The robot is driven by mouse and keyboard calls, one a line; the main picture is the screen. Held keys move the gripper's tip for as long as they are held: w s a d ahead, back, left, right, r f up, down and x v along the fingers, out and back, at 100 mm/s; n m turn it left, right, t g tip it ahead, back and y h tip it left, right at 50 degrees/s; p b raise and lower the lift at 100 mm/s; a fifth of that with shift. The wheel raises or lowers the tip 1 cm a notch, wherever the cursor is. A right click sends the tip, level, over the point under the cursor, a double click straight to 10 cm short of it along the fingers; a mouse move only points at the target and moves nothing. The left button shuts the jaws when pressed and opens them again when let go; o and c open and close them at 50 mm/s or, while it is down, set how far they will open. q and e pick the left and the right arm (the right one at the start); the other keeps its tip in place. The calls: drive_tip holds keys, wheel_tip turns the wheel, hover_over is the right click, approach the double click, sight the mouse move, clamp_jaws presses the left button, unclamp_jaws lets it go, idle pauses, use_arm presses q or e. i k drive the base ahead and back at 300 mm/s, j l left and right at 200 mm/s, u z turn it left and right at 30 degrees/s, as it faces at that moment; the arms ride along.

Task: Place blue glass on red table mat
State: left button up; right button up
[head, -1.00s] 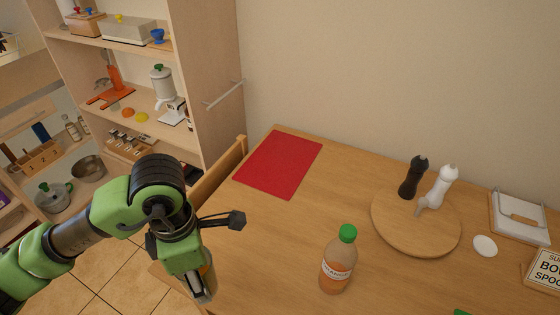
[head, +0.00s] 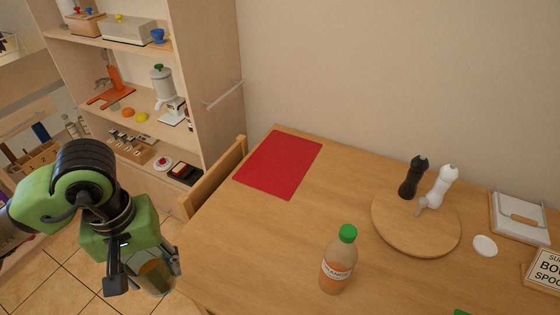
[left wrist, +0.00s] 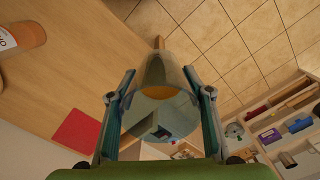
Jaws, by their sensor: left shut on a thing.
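The red table mat (head: 278,164) lies flat and bare on the far left part of the wooden table; it also shows in the left wrist view (left wrist: 76,132). My left gripper (head: 146,270) is shut on a see-through glass (head: 153,277) with something orange at its bottom. The glass looks pale bluish grey in the left wrist view (left wrist: 160,102), between the two fingers. It is held off the table's left edge, over the floor, to the lower left of the mat. My right gripper is not in view.
An orange juice bottle (head: 337,262) with a green cap stands near the table's front. A round board (head: 415,235) with black and white mills stands to the right. A chair (head: 215,180) sits at the table's left edge, below the shelf unit (head: 205,80).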

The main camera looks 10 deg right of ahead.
sight(267, 180)
drive_tip(key=z, duration=0.7)
drive_tip(key=i+j+z, duration=0.1)
drive_tip(key=j+z, duration=0.2)
drive_tip(key=j, duration=0.15)
drive_tip(key=j+z, duration=0.3)
drive_tip(key=j, duration=0.15)
drive_tip(key=i+j, duration=0.1)
drive_tip(key=i, duration=0.45)
